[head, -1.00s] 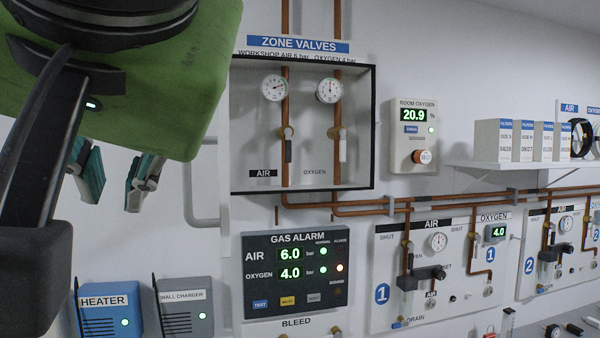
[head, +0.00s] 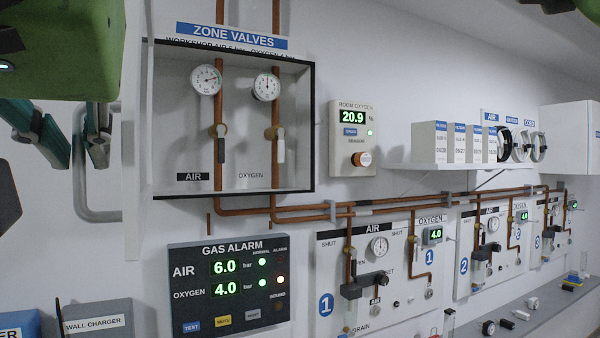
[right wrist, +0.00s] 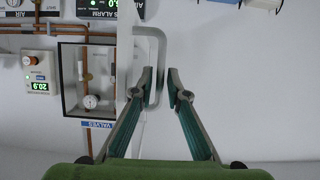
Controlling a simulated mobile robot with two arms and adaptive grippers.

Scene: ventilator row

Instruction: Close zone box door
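The zone valve box (head: 313,130) is open on the wall under the ZONE VALVES sign, its gauges and valves exposed. A white upright panel (head: 133,150), seen nearly edge-on at the box's left side, looks like its swung-open door. The panel also shows in the right wrist view (right wrist: 124,70), where the picture is upside down. My right gripper (head: 78,158) is left of the panel in the head view. Whether a finger touches the panel is unclear.
The gas alarm panel (head: 228,288) is below the box, and the room oxygen monitor (head: 353,138) and a shelf (head: 450,167) are to the right. Copper pipes run along the wall under the box.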

